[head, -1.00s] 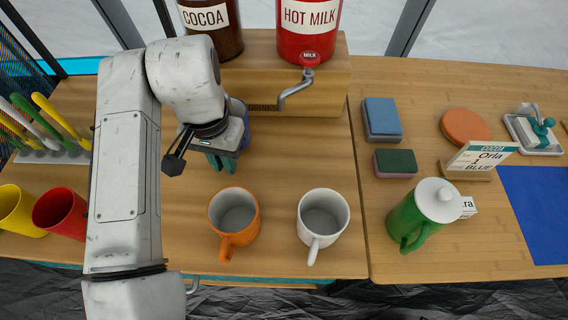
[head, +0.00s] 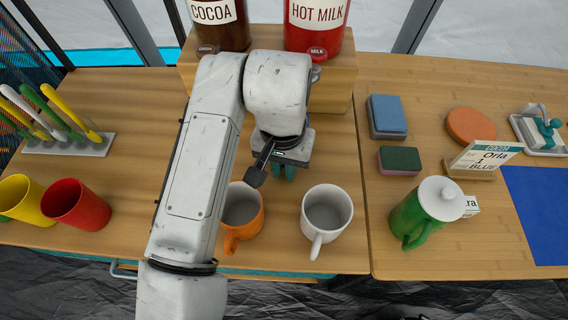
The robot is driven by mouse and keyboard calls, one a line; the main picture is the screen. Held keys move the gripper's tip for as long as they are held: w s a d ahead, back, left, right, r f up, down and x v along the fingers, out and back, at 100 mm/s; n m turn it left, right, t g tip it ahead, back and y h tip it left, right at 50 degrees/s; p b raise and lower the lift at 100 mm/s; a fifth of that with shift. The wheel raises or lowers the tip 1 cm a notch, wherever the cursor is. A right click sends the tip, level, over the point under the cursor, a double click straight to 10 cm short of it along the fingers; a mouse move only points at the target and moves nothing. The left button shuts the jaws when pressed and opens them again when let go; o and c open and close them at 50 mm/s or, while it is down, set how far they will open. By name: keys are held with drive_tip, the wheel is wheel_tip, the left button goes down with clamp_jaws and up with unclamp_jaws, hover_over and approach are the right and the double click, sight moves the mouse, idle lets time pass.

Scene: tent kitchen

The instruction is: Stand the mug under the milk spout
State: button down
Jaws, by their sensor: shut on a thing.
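The red hot milk dispenser (head: 318,30) stands on the wooden box at the back. Its round milk knob (head: 317,53) shows, but my arm hides most of the spout below it. My gripper (head: 284,172) is in front of the box, below the milk spout, with teal fingers pointing down and closed. The blue mug, seen behind the gripper a second ago, is now hidden by my arm and gripper. I cannot tell whether it touches the table. An orange mug (head: 242,212) and a white mug (head: 326,212) stand empty in front of the gripper.
The cocoa dispenser (head: 216,25) stands left of the milk. A red cup (head: 77,205), a yellow cup (head: 27,200) and a rack of spoons (head: 80,146) are at left. A green pitcher (head: 425,212), sponges (head: 387,117) and an order card (head: 484,157) are at right.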

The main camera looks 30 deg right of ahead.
drive_tip(key=c, duration=1.6)
unclamp_jaws()
drive_tip(key=shift+f, duration=0.15)
drive_tip(key=o, duration=0.5)
wheel_tip(320, 180, up, 12)
drive_tip(key=shift+w+r+p, duration=0.15)
drive_tip(key=shift+r+p, duration=0.05)
drive_tip(key=shift+p, duration=0.8)
